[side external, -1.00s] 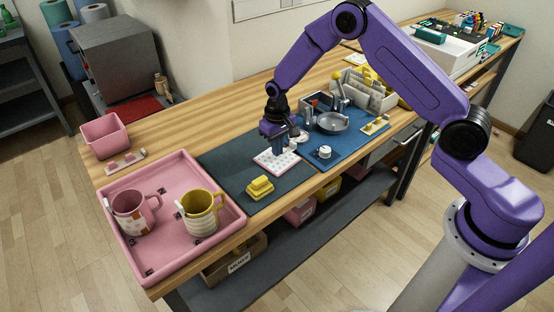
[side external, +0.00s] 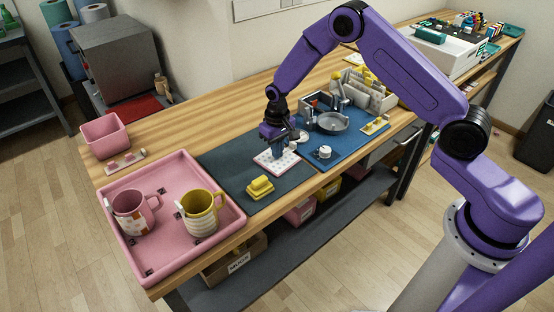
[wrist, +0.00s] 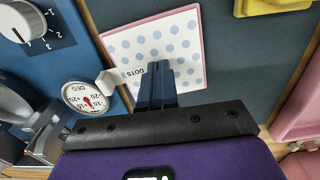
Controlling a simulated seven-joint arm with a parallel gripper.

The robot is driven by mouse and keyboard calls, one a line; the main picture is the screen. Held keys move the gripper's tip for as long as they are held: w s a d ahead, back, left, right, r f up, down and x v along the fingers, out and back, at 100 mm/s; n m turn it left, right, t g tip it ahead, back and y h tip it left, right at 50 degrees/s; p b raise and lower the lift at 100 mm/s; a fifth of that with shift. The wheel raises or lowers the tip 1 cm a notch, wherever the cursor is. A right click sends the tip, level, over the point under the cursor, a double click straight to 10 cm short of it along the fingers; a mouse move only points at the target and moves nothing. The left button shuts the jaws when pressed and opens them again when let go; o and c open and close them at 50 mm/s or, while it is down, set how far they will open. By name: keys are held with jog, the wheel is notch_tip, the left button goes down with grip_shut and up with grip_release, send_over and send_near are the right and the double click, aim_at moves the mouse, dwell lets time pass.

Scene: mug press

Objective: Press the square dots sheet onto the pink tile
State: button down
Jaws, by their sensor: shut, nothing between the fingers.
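The square dots sheet (wrist: 150,45), white with pale blue dots, lies over the pink tile (wrist: 198,10), whose pink rim shows along the sheet's edges. A tab on it reads DOTS. In the side external view the sheet (side external: 266,161) lies on the dark mat. My gripper (wrist: 158,70) is shut and empty, its fingertips over the sheet near the tab edge. In the side external view my gripper (side external: 278,153) points down at the sheet. I cannot tell whether the fingertips touch it. The fingers and palm hide part of the sheet.
A white dial gauge marked DEG (wrist: 85,97) stands close beside the sheet. A white knob (side external: 324,152) and a grey pan (side external: 333,122) sit on the blue mat. Yellow blocks (side external: 260,187) lie on the dark mat. A pink tray (side external: 160,262) holds two mugs.

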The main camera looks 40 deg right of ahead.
jog(key=shift+f, duration=0.45)
dwell(1.2)
jog(key=shift+r, duration=0.1)
jog(key=shift+r, duration=2.95)
jog(key=shift+r, duration=0.1)
jog(key=s+a+r+n, duration=0.3)
jog(key=s+a+r, duration=0.2)
jog(key=s+r, duration=0.3)
jog(key=s+r+n, duration=0.3)
jog(key=s+r, duration=0.1)
jog(key=s, duration=0.5)
jog(key=s+r+n, duration=0.3)
jog(key=s+r, duration=0.1)
jog(key=s, duration=0.5)
jog(key=s+d+n, duration=0.3)
jog(key=s+d, duration=0.2)
jog(key=s, duration=0.7)
jog(key=shift+d+r+n, duration=0.3)
jog(key=shift+d+r, duration=0.1)
jog(key=shift+r, duration=0.05)
